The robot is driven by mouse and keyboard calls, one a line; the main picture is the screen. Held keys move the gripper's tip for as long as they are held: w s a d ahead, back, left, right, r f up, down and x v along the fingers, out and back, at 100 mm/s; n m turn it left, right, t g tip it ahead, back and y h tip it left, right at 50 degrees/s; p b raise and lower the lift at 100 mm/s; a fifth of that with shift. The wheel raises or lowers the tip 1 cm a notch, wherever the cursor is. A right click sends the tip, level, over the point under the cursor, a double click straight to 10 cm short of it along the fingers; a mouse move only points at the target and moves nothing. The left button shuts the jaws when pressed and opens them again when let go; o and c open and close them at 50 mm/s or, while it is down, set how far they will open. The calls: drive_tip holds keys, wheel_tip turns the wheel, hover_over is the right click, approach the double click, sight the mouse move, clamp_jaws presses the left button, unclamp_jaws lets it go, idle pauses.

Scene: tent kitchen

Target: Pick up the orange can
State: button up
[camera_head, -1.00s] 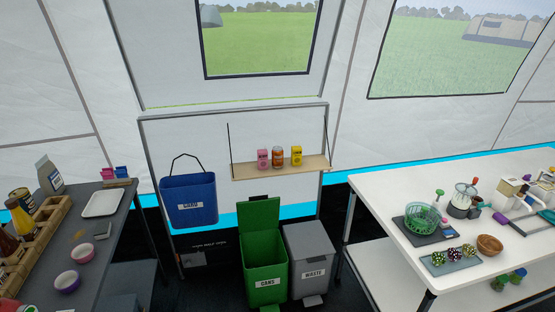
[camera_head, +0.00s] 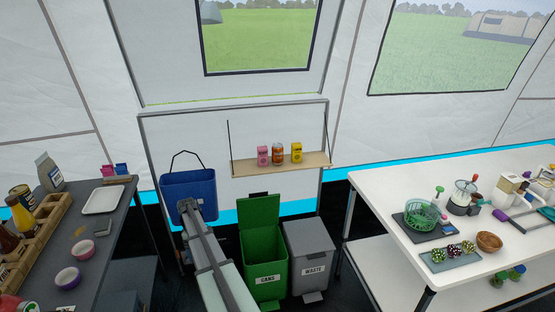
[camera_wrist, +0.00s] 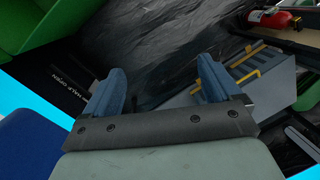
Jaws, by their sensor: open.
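The orange can (camera_head: 277,155) stands upright on the small wooden wall shelf (camera_head: 245,168), between a pink box (camera_head: 262,156) and a yellow box (camera_head: 296,153). My arm reaches up from the bottom of the head view, its far end in front of the blue bucket, well below and left of the can. The fingers are hard to make out there. In the wrist view, my gripper (camera_wrist: 162,88) has its two blue fingers wide apart with nothing between them. The can does not show in the wrist view.
The blue bucket (camera_head: 188,185) hangs left of the shelf. An open green cans bin (camera_head: 265,268) and a grey waste bin (camera_head: 311,262) stand below the shelf. A dark table (camera_head: 105,250) is left, a white table (camera_head: 385,205) right. A red extinguisher (camera_wrist: 272,20) shows in the wrist view.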

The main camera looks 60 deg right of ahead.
drive_tip(key=w+d+r, duration=0.4)
drive_tip(key=d+r, duration=0.6)
drive_tip(key=d, duration=0.3)
wheel_tip(320, 180, up, 28)
drive_tip(key=n+t+h, duration=0.1)
drive_tip(key=n+t, duration=0.1)
drive_tip(key=n, duration=0.2)
hover_over(276, 145)
drive_tip(key=shift+w+d+r, duration=0.1)
drive_tip(key=shift+w, duration=0.25)
drive_tip(key=shift+s+d, duration=0.1)
drive_tip(key=shift+s, duration=0.05)
wheel_tip(276, 145, down, 9)
drive_tip(key=shift+r, duration=0.2)
drive_tip(key=shift+s+f, duration=0.2)
drive_tip(key=shift+f, duration=0.8)
drive_tip(key=shift+s+f, duration=0.2)
drive_tip(key=shift+f, duration=0.75)
drive_tip(key=shift+d+f, duration=0.1)
drive_tip(key=shift+f, duration=0.55)
drive_tip(key=c, duration=1.1)
